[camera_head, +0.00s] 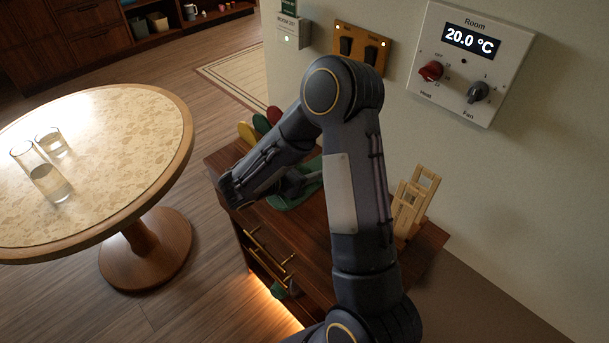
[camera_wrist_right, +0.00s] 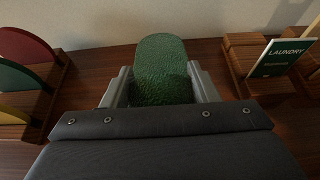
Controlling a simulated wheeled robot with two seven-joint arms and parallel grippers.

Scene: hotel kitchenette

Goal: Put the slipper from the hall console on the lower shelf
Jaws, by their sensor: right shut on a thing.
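The green, rough-textured slipper (camera_wrist_right: 162,70) is between the two grey fingers of my right gripper (camera_wrist_right: 160,88) in the right wrist view. The fingers are shut on its sides. In the head view the slipper (camera_head: 308,172) is over the hall console top (camera_head: 313,246), partly hidden by my right arm and gripper (camera_head: 296,184). I cannot tell whether it still touches the wood. The lower shelf is below the console's brass-handled front, mostly in shadow with a warm glow. A small green thing (camera_head: 278,290) shows there. My left gripper is not in view.
Coloured discs in a wooden rack (camera_wrist_right: 50,85) stand to the slipper's left. A wooden holder with a laundry card (camera_wrist_right: 279,58) stands to its right. A wooden frame stand (camera_head: 413,198) is on the console's right. The wall is close behind. A round table (camera_head: 150,190) stands left.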

